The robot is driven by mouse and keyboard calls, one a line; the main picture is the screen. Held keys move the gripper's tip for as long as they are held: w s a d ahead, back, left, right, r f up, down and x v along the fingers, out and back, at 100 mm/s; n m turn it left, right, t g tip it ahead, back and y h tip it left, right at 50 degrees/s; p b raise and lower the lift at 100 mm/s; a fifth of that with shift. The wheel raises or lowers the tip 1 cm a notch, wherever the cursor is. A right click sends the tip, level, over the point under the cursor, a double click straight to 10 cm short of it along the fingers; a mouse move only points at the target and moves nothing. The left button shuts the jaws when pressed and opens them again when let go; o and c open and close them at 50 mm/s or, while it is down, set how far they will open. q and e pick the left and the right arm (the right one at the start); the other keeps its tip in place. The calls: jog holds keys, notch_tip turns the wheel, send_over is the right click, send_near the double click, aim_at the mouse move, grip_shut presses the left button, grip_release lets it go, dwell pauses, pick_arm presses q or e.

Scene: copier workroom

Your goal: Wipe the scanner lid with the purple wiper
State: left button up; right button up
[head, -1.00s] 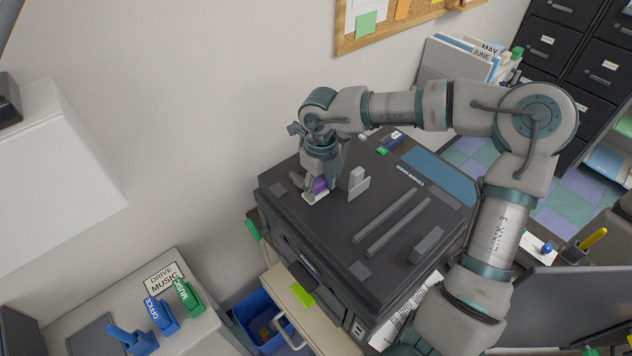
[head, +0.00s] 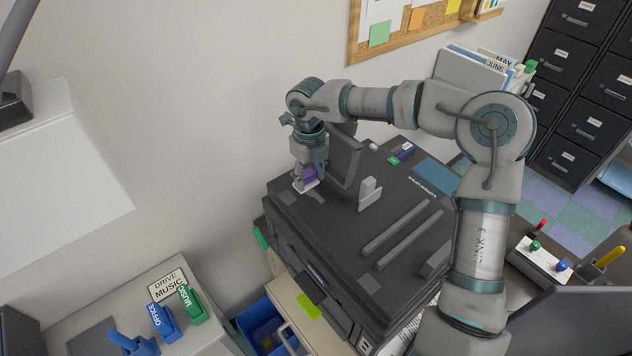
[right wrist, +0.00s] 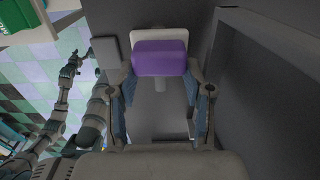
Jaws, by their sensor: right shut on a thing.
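The purple wiper (head: 309,175) has a pale flat base and is at the back-left part of the black scanner lid (head: 322,235) in the head view. My right gripper (head: 304,178) is shut on it from above, and its base appears to touch the lid. In the right wrist view the purple block (right wrist: 160,58) sits between the fingertips, with a pale piece behind it. My left gripper is outside the head view. What looks like my left gripper (right wrist: 72,68) shows small in the right wrist view, too small to tell open or shut.
A dark upright panel (head: 345,158) stands beside my right gripper, and a grey bracket (head: 369,194) and two raised bars (head: 395,228) rise from the lid. The wall is close behind the lid.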

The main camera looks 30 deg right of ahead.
jog(key=shift+w+a+f, duration=0.1)
jog(key=shift+w+a, duration=0.05)
jog(key=shift+w, duration=0.9)
pick_arm(q)
jog(key=shift+f, duration=0.1)
pick_arm(e)
jog(key=shift+s, duration=0.15)
pick_arm(q)
jog(key=shift+s+f+b, duration=0.25)
jog(key=shift+f+b, duration=0.25)
jog(key=shift+f, duration=0.05)
pick_arm(e)
jog(key=shift+s+d, duration=0.15)
jog(key=shift+s, duration=1)
jog(key=shift+s+d, duration=0.1)
jog(key=shift+s, duration=1.05)
jog(key=shift+s, duration=0.45)
jog(key=shift+s+d+b, duration=0.2)
jog(key=shift+s+b, duration=0.15)
jog(key=shift+s, duration=1.55)
pick_arm(q)
jog(key=shift+s+a+f, duration=0.1)
jog(key=shift+s+f, duration=0.2)
jog(key=shift+f, duration=0.1)
